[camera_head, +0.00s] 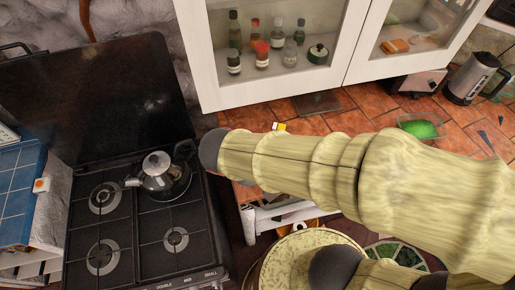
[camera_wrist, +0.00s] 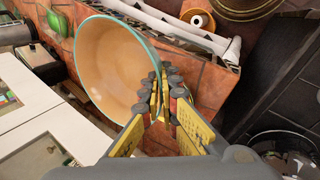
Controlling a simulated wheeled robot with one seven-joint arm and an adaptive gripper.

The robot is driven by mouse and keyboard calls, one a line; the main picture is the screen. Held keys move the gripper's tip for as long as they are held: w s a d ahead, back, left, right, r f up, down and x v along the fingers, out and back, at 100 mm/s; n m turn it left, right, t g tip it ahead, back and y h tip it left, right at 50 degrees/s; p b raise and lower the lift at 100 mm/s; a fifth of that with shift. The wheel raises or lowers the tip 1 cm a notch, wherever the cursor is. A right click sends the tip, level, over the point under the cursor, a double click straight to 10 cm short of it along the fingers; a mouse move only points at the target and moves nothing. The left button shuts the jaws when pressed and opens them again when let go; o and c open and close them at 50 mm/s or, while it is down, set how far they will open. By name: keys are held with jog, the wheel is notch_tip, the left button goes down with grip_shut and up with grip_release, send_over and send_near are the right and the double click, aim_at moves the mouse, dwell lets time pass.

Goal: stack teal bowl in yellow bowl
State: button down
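The teal bowl (camera_wrist: 118,66), with a teal rim and a plain tan inside, fills the upper left of the wrist view, its open side facing the camera. My gripper (camera_wrist: 166,92) is at the bowl's right rim, with one finger over the inside and the other outside. The fingers are close together and look shut on the rim.
A gas stove (camera_head: 140,215) with a kettle (camera_head: 165,178) stands left. A white glass-door cabinet (camera_head: 275,45) hangs over the tiled counter (camera_head: 350,121). A clear bowl with something green (camera_head: 421,127), a toaster (camera_head: 415,82) and an electric kettle (camera_head: 470,78) stand right.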

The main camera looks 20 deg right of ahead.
jog(key=w+f, duration=0.3)
jog(key=w, duration=0.1)
jog(key=w+a+f, duration=0.1)
jog(key=w+f, duration=0.2)
jog(key=w, duration=0.1)
jog(key=w+a+f+b, duration=0.1)
jog(key=w+f, duration=0.2)
jog(key=w, duration=0.2)
jog(key=shift+a+f, duration=0.25)
jog(key=shift+w+f, duration=0.15)
jog(key=shift+f, duration=1.5)
jog(key=shift+f+b, duration=0.1)
jog(key=shift+b, duration=0.25)
jog(key=shift+f+b, duration=0.35)
jog(key=shift+b, duration=0.05)
jog(key=shift+f, duration=0.2)
